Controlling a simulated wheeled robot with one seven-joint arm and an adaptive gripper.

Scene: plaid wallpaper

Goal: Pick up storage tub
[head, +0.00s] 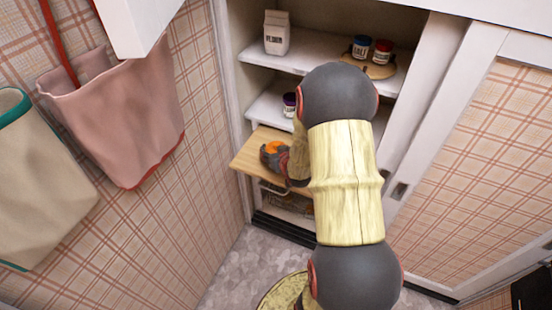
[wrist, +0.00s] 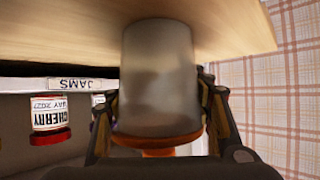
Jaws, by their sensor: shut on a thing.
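The storage tub (wrist: 158,75) is a grey, cloudy cylinder with an orange lid, large in the middle of the wrist view. In the head view only its orange lid (head: 274,146) shows clearly, over the pale wooden board. My gripper (head: 270,156) is at the tub, with its arm reaching into the cupboard. In the wrist view my gripper (wrist: 160,102) has a dark finger on each side of the tub and is shut on it. The tub's base meets or overlaps the board in that view; I cannot tell whether it touches.
The wooden board (head: 245,158) juts out of the open cupboard. A shelf above holds a white carton (head: 277,32) and two jars (head: 382,51). A dark jar (head: 289,103) stands behind. A cherry jar (wrist: 49,115) shows in the wrist view. The plaid wall is close at left.

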